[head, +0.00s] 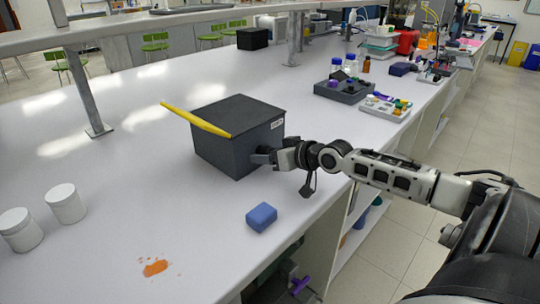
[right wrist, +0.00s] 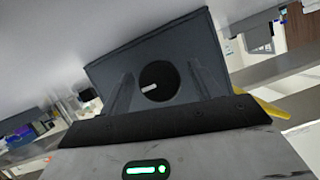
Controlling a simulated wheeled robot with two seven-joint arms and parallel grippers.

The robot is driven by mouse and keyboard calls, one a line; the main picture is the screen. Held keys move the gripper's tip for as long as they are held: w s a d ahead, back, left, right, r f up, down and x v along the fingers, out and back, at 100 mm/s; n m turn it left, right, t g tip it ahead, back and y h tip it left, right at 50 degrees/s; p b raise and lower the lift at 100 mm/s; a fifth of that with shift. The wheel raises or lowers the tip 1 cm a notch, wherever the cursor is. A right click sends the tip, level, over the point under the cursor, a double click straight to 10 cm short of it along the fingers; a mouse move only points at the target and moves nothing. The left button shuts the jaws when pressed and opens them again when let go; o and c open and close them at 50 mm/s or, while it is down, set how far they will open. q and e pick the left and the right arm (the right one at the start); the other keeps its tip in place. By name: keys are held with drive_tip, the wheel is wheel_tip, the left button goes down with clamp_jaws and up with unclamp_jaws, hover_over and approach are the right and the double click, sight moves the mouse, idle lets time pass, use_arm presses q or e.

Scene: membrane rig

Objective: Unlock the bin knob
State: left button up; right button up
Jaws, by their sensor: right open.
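The bin (head: 232,145) is a dark grey box with a closed black lid and a small white label, standing on the white bench. In the right wrist view its front face (right wrist: 185,48) carries a round black knob (right wrist: 160,76) with a short white mark pointing left and slightly down. My right gripper (head: 264,157) is open at the bin's right-hand face. In the right wrist view its two fingers (right wrist: 163,84) stand on either side of the knob; I cannot tell whether they touch it. In the head view the gripper hides the knob. My left gripper is not in view.
A blue block (head: 261,217) sits in front of the bin, near the bench edge. White jars (head: 65,203) and an orange spill (head: 155,267) are at the left. Trays with bottles (head: 343,92) stand behind right.

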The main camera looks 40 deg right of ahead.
drive_tip(key=shift+c, duration=0.3)
drive_tip(key=c, duration=0.9)
